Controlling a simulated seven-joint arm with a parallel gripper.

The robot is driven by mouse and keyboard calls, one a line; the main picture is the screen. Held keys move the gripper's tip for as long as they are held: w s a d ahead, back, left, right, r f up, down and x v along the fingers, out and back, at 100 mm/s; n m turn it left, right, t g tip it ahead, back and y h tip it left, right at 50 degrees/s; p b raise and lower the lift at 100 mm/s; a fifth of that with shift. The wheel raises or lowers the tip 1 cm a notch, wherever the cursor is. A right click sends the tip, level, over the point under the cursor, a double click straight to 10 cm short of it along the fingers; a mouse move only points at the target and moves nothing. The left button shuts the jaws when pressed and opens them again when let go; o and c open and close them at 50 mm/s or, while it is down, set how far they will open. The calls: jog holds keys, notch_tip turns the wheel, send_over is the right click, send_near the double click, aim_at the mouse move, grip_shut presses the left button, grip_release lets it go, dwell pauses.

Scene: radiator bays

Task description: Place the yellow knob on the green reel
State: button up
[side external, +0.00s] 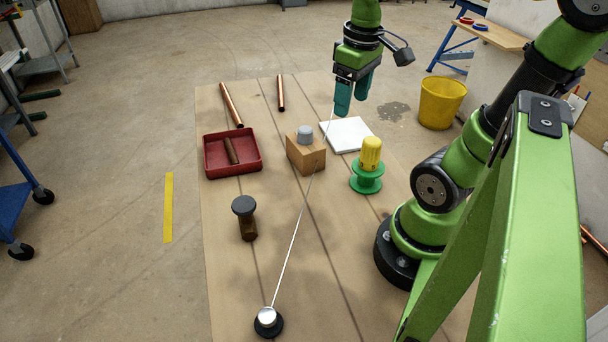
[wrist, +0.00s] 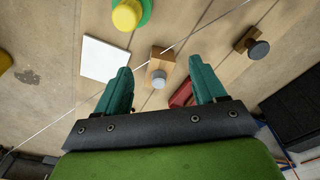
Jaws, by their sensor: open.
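The yellow knob (side external: 371,152) stands upright on the green reel (side external: 367,184), at the right of the wooden table. In the wrist view, the yellow knob (wrist: 127,15) and part of the green reel (wrist: 147,14) show at the top edge. My gripper (side external: 350,102) is open and empty, raised above the far part of the table, behind and apart from the knob and reel. Its two teal fingers are spread in the wrist view (wrist: 160,66), with nothing between them.
A white tile (side external: 346,134) lies behind the reel. A wooden block (side external: 305,156) with a grey cylinder (side external: 305,134) stands to its left. A thin rod (side external: 290,247) slants up from a silver-topped base (side external: 268,321) towards my gripper. A red tray (side external: 207,171) is further left.

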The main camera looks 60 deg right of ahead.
jog(key=w+a+r+m+t+y, duration=0.2)
jog(key=a+t, duration=0.4)
jog(key=a, duration=0.8)
jog(key=shift+w, duration=0.35)
